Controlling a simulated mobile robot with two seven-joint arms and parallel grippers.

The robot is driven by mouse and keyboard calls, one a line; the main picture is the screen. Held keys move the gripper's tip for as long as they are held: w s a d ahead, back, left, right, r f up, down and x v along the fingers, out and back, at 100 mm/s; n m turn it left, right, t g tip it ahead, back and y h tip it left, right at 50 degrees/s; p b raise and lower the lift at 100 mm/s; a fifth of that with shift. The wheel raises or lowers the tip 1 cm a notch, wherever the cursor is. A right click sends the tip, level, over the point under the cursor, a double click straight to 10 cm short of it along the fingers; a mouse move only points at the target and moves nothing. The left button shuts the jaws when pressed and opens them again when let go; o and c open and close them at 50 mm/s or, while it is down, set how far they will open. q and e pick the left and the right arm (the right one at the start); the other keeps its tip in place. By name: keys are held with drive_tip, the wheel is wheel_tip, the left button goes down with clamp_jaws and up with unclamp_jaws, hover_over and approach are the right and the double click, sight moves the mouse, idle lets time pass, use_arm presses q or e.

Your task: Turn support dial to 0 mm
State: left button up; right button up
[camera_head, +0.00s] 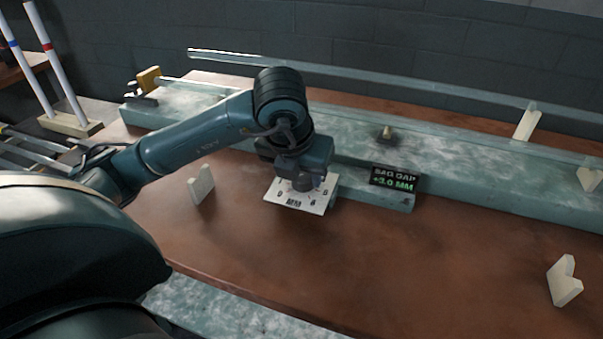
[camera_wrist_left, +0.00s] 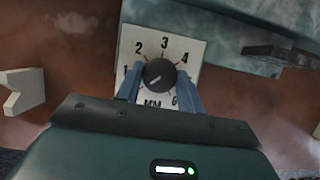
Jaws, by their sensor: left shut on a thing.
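The support dial is a dark round knob (camera_wrist_left: 160,74) on a white scale plate (camera_wrist_left: 187,52) marked in MM, with 1 to 4 and 6 readable in the left wrist view. The plate (camera_head: 283,199) lies at the front of the green bench in the head view. My left gripper (camera_head: 303,184) points down over it. Its blue fingers (camera_wrist_left: 159,88) are shut on the knob from both sides. A light mark on the knob points to the lower left; the scale there is hidden by a finger. A display (camera_head: 394,179) reads "SAG GAP +3.0 MM". My right gripper is not in view.
A long glass tube (camera_head: 350,77) runs above the green bed (camera_head: 350,138). Pale V-shaped blocks stand on the brown table at left (camera_head: 202,185) and right (camera_head: 564,281). A tube rack (camera_head: 72,126) stands at far left. The table's front middle is clear.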

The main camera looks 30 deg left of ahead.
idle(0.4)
use_arm(q)
drive_tip(key=o, duration=1)
drive_tip(key=p+v, duration=0.3)
drive_tip(key=v, duration=1)
drive_tip(key=shift+s+p, duration=0.1)
drive_tip(key=shift+p, duration=0.25)
